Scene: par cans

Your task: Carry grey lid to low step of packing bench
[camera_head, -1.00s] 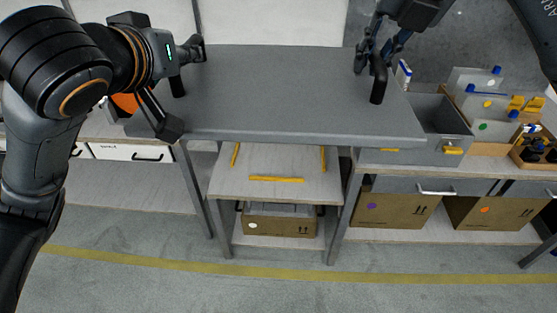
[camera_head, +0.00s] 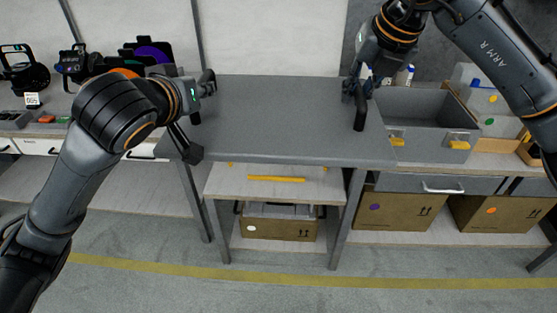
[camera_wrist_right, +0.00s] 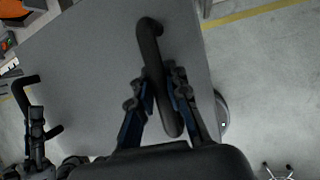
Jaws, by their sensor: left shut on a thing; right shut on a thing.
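The grey lid (camera_head: 280,120) is a wide flat panel with a black handle at each end, held level in front of the bench. My left gripper (camera_head: 203,86) is shut on its left handle. My right gripper (camera_head: 360,92) is shut on its right handle (camera_head: 360,112); the right wrist view shows the fingers (camera_wrist_right: 160,100) around this black bar (camera_wrist_right: 152,55). The packing bench's low step (camera_head: 225,183) shows below the lid, with a yellow strip (camera_head: 277,179) on it. The lid hides the back of the step.
An open grey crate (camera_head: 425,125) with yellow latches stands right of the lid. A shelf under the step holds a cardboard box (camera_head: 275,226). More cardboard boxes (camera_head: 400,210) sit at the lower right. The floor in front, with a yellow line (camera_head: 300,279), is clear.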

